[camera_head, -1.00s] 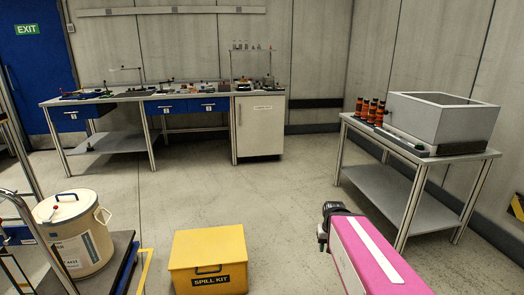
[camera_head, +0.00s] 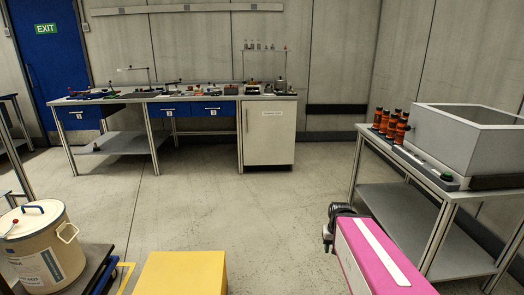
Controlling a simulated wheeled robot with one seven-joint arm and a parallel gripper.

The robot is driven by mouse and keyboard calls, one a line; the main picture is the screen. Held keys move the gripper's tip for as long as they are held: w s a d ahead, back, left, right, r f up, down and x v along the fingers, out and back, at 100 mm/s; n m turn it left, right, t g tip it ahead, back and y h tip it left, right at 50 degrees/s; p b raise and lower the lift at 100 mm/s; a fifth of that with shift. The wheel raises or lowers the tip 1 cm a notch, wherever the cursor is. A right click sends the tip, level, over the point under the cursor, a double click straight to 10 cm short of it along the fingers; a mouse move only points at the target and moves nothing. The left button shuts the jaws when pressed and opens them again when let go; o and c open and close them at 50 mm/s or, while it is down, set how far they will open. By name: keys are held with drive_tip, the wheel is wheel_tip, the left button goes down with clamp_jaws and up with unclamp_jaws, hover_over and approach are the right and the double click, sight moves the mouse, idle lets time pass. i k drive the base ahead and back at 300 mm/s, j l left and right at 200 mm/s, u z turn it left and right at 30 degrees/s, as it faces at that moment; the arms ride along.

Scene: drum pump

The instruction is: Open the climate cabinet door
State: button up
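The climate cabinet (camera_head: 269,132) is a pale box under the right end of the long bench at the back. Its door is shut, with a small label near the top and a vertical handle (camera_head: 247,121) along the left edge. My gripper (camera_head: 329,238) is a dark shape at the end of my pink arm at the lower right. It is far in front of the cabinet, touching nothing that I can see. Its fingers are too small and partly hidden, so I cannot tell whether they are open.
The bench (camera_head: 135,98) has blue drawers and small tools on top. A yellow box (camera_head: 182,272) and a drum (camera_head: 42,245) on a cart stand at the lower left. A side table (camera_head: 412,207) with a grey tank (camera_head: 465,137) is at right. The middle floor is clear.

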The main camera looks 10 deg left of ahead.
sight(270, 126)
drive_tip(key=i+l+u, duration=0.15)
drive_tip(key=i+u, duration=0.15)
drive_tip(key=i, duration=1.45)
drive_tip(key=i+l+u, duration=0.1)
drive_tip(key=i+u, duration=0.3)
drive_tip(key=i, duration=0.25)
drive_tip(key=i+l+u, duration=0.35)
drive_tip(key=i, duration=0.25)
drive_tip(key=i+l+u, duration=0.4)
drive_tip(key=i, duration=0.15)
drive_tip(key=i+l+u, duration=0.35)
drive_tip(key=i+l, duration=0.15)
drive_tip(key=l, duration=0.1)
